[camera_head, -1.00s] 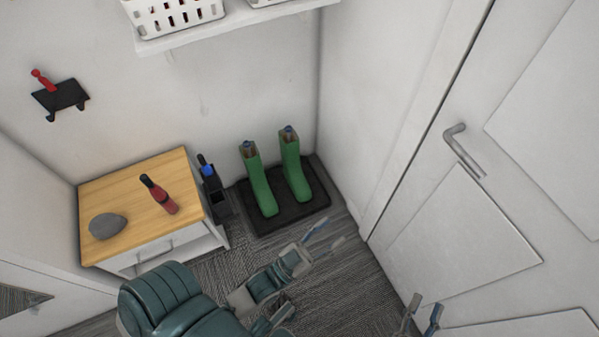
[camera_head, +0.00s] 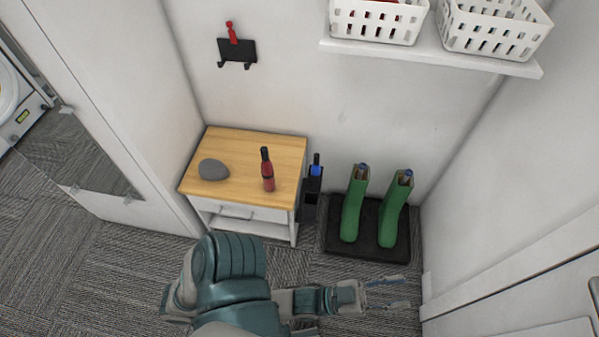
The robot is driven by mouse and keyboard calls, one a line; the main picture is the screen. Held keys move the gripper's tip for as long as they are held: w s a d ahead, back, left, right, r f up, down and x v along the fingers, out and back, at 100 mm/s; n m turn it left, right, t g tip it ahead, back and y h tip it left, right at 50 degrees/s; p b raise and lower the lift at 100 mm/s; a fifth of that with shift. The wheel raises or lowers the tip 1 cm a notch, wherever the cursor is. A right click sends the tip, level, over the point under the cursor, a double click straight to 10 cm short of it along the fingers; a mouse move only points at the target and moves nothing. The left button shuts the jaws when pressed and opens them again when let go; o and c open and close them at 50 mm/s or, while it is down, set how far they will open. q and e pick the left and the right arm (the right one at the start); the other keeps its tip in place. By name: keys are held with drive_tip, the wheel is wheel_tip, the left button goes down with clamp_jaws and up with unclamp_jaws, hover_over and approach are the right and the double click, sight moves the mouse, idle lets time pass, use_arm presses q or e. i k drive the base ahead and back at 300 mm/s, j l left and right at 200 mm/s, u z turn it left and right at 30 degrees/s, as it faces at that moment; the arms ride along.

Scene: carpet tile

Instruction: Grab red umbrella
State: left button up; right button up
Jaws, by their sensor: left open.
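The red umbrella (camera_head: 268,175), folded with a black end, is on the wooden top of the small white table (camera_head: 225,150). My left gripper (camera_head: 404,292) is open and empty at the lower right, low in front of the boot tray. It is well to the right of the umbrella and apart from it. My left arm passes in front of the floor below the table. My right gripper does not show.
A grey stone (camera_head: 213,169) lies left of the umbrella. A black stand (camera_head: 312,190) holds a blue-topped item beside the table. Green boots (camera_head: 354,208) stand on a black tray (camera_head: 372,252). A black wall rack (camera_head: 238,50) holds a red item.

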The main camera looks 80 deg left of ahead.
sight(267, 171)
drive_tip(key=u, duration=2.5)
